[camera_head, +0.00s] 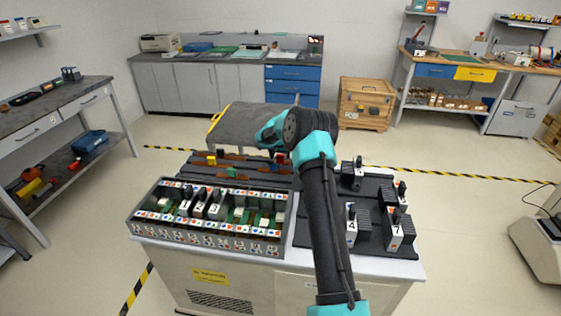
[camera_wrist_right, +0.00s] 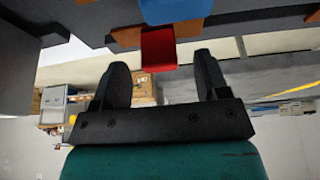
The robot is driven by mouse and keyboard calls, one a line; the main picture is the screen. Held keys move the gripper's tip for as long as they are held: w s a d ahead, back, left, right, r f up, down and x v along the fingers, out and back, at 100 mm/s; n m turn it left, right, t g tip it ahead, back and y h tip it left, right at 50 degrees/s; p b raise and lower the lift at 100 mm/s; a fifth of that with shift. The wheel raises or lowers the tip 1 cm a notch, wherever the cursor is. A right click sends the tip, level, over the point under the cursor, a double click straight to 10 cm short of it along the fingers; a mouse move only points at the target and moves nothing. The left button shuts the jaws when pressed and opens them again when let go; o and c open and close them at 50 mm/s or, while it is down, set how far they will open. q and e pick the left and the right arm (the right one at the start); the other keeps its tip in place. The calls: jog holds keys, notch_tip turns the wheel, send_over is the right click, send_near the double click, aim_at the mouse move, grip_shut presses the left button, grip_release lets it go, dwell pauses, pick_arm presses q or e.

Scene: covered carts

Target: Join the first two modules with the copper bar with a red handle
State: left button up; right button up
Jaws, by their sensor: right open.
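The red handle (camera_wrist_right: 158,48) of a copper bar (camera_wrist_right: 128,37) shows between and just beyond my right fingertips in the right wrist view. My right gripper (camera_wrist_right: 161,68) is open, with a finger on each side and no visible grip on the handle. In the head view the red handle (camera_head: 280,158) is at the right end of the dark bar holder, and my right wrist largely hides the gripper above it. Several dark modules (camera_head: 199,203) stand side by side in the left part of the grey rack (camera_head: 205,243). My left gripper is not in view.
Bars with a yellow handle (camera_head: 211,159) and a green handle (camera_head: 231,174) lie in the holder. A blue handle (camera_wrist_right: 176,8) is close to the red one. Numbered modules (camera_head: 351,226) stand on a black tray at right. A covered cart (camera_head: 240,122) is behind.

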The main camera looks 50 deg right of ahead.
jog(key=shift+x, duration=1.2)
jog(key=c, duration=1)
